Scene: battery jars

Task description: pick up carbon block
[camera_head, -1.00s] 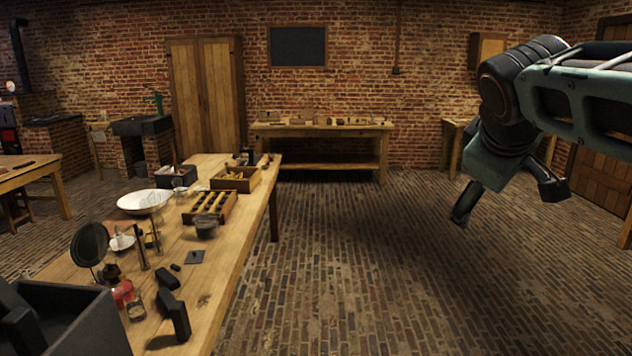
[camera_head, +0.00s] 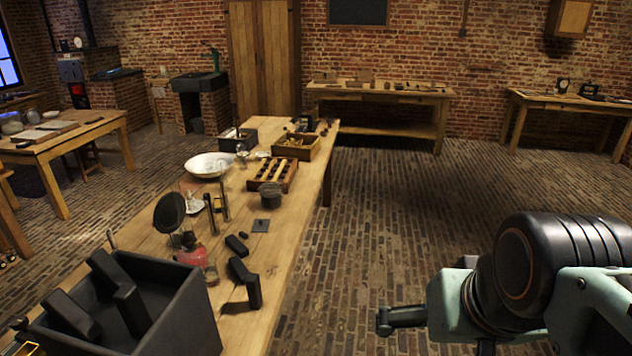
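Black carbon-like blocks lie on the wooden workbench (camera_head: 300,200). One dark block (camera_head: 254,292) stands on edge near the bench's right side, touching or close to another block (camera_head: 238,269) that lies beside it. A smaller black block (camera_head: 236,245) lies just behind them. More black blocks (camera_head: 72,315) are in a dark open box (camera_head: 185,325) at the bench's near end. I cannot tell which block is the task's. My gripper (camera_head: 434,336) is at the lower right, off the bench and right of the blocks.
A red bottle-like object (camera_head: 193,256), a round dark disc (camera_head: 169,212) and upright rods stand left of the blocks. A white bowl (camera_head: 209,165), a wooden rack (camera_head: 273,175) and a dark pot (camera_head: 270,193) are farther back. The brick floor right of the bench is clear.

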